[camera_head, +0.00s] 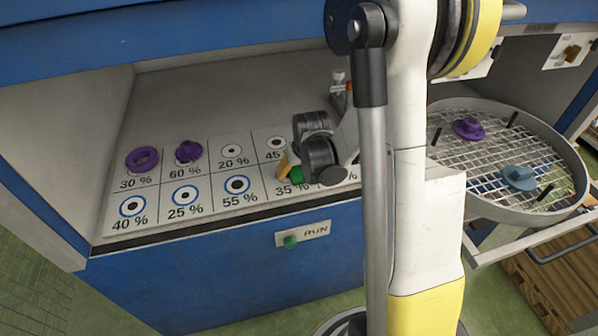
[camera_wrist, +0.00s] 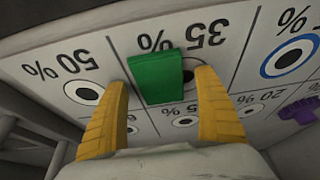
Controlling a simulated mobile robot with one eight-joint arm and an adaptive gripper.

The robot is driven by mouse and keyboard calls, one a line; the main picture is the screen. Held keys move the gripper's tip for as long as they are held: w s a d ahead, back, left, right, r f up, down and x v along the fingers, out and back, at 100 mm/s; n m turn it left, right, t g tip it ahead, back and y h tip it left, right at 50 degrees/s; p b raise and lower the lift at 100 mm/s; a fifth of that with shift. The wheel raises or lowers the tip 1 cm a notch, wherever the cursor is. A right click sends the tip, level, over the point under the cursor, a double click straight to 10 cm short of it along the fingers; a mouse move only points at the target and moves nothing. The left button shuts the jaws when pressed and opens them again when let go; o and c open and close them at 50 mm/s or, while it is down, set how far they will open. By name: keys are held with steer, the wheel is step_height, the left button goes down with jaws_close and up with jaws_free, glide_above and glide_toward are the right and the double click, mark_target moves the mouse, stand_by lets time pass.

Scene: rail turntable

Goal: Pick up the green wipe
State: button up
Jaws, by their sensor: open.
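The green wipe (camera_wrist: 158,77) is a small green block in the wrist view, standing over the grid board by the 35 % cell. My gripper (camera_wrist: 162,85) has its two yellow fingers open, one on each side of the wipe, with gaps showing between the fingers and the wipe. In the head view the wipe (camera_head: 297,175) shows partly beside a yellow finger of my gripper (camera_head: 288,170). My wrist hides the rest of it there.
A purple ring (camera_head: 142,160) and a purple knob (camera_head: 188,151) sit on the 30 % and 60 % cells. At right a round mesh tray (camera_head: 490,205) holds a purple piece (camera_head: 468,128) and a blue piece (camera_head: 519,178). A green RUN button (camera_head: 290,242) is on the blue front.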

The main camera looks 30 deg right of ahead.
steer(key=c, duration=1)
steer(key=shift+c, duration=0.6)
steer(key=shift+r+p, duration=0.4)
steer(key=shift+p, duration=0.1)
steer(key=r, duration=0.1)
steer(key=r+p, duration=0.1)
steer(key=r, duration=0.1)
steer(key=r+p, duration=0.1)
steer(key=shift+s+d+r, duration=0.1)
steer(key=shift+d+r, duration=0.15)
steer(key=shift+r, duration=0.05)
steer(key=s+d+r+p, duration=0.1)
steer(key=d+r, duration=0.1)
steer(key=d, duration=0.1)
steer(key=s+d+r+p, duration=0.1)
steer(key=d+r, duration=0.1)
steer(key=d, duration=0.2)
steer(key=s+d+r+p, duration=0.1)
steer(key=d+r+p, duration=0.1)
steer(key=d, duration=0.1)
steer(key=shift+s+d, duration=0.2)
steer(key=shift+d, duration=0.15)
